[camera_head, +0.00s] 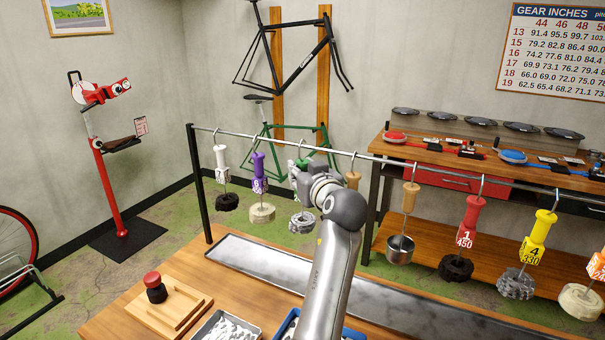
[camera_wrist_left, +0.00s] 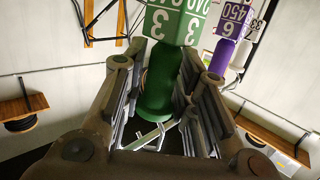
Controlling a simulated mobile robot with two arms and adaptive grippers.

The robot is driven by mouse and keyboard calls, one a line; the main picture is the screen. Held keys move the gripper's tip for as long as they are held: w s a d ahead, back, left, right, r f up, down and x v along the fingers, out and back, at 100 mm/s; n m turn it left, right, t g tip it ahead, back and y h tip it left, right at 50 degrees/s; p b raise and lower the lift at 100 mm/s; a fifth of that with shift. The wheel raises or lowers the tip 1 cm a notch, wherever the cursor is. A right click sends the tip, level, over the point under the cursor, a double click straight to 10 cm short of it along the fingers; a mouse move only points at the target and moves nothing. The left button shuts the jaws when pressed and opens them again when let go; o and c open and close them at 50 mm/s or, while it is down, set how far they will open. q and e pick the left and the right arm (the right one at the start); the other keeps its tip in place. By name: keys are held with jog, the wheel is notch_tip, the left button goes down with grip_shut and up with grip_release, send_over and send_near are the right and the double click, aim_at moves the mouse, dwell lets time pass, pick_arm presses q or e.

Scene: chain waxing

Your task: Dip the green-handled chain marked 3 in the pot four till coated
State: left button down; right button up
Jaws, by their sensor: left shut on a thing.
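The green handle (camera_wrist_left: 160,85) carries a green block marked 3 (camera_wrist_left: 178,24) and sits between the fingers of my left gripper (camera_head: 300,178), which is shut on it. In the head view only a bit of green (camera_head: 303,162) shows behind the gripper, just under the rail. A grey chain bundle (camera_head: 303,222) hangs below. I cannot tell whether its hook rests on the rail. Several dark round pot tops (camera_head: 482,120) line the back bench; no number is readable on them. My right gripper is not in view.
The rail (camera_head: 385,158) also holds purple (camera_head: 259,168), white (camera_head: 220,158), red (camera_head: 471,216) and yellow (camera_head: 541,228) handles with bundles, and a ladle (camera_head: 400,248). Below are a long metal tray (camera_head: 265,262), a wooden board (camera_head: 150,312) and shallow trays. A red stand (camera_head: 110,190) is left.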

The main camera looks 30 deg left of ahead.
pick_arm(q)
notch_tip(320, 180, up, 2)
jog(key=shift+r+p, duration=0.2)
jog(key=shift+p, duration=0.35)
jog(key=shift+s, duration=0.1)
jog(key=shift+f, duration=0.1)
jog(key=s, duration=0.4)
jog(key=shift+s+d+f, duration=0.15)
jog(key=shift+s+d, duration=0.05)
jog(key=shift+d, duration=0.05)
notch_tip(320, 180, up, 2)
jog(key=shift+r+p, duration=0.1)
jog(key=shift+p, duration=0.85)
